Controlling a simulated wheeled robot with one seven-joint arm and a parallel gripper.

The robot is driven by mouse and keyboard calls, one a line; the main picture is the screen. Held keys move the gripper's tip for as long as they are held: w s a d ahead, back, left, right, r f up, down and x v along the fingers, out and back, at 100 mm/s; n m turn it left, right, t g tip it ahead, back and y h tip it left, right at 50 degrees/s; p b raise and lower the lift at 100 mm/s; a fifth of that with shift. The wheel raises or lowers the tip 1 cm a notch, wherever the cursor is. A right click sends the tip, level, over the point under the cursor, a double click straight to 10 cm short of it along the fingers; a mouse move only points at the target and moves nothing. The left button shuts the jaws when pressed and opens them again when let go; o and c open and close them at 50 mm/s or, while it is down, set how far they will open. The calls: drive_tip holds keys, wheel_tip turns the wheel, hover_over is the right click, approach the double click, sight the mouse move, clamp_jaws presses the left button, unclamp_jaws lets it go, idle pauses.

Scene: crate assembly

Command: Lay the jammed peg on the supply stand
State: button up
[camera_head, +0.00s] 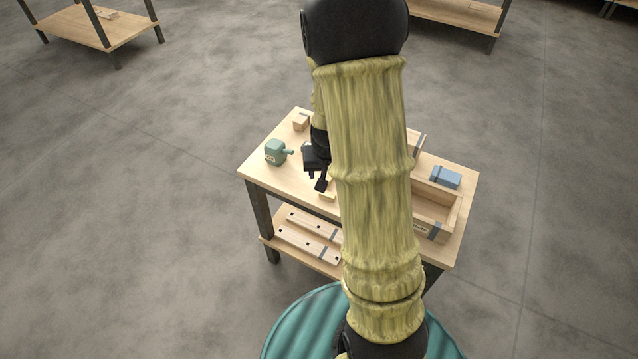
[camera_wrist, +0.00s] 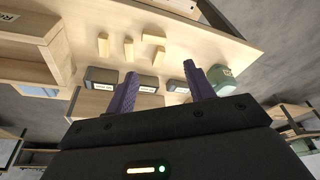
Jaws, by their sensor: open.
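Several small pale wooden pegs, one of them marked here (camera_wrist: 128,49), lie on the workbench in the wrist view, beyond my fingertips. I cannot tell which one is the jammed peg. My gripper (camera_wrist: 160,72) is open, its dark purple fingers apart with nothing between them. In the head view my gripper (camera_head: 318,178) hangs over the workbench (camera_head: 262,177), just above a pale wooden piece (camera_head: 327,194). My arm hides the middle of the bench. A wooden crate (camera_head: 449,219) stands at its right end. I cannot tell which stand is the supply stand.
A green tool (camera_head: 276,152) stands on the left of the bench, a wooden block (camera_head: 301,121) at the back and a blue box (camera_head: 446,177) by the crate. Boards (camera_head: 308,240) lie on the lower shelf. Other stands (camera_head: 85,30) are far off across open floor.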

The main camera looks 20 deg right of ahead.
drive_tip(key=s+a+r+n+y, duration=0.1)
drive_tip(key=s+a+r+n, duration=0.3)
drive_tip(key=s+a+r, duration=0.4)
drive_tip(key=s+a, duration=0.1)
drive_tip(key=s, duration=0.3)
drive_tip(key=shift+s+a+r+g, duration=0.2)
drive_tip(key=shift+a+r+g, duration=0.1)
drive_tip(key=shift+a, duration=0.1)
drive_tip(key=w+p+v, duration=0.2)
drive_tip(key=p+v, duration=0.9)
drive_tip(key=shift+w+r, duration=0.25)
drive_tip(key=shift+r, duration=0.1)
drive_tip(key=shift+d+f, duration=0.1)
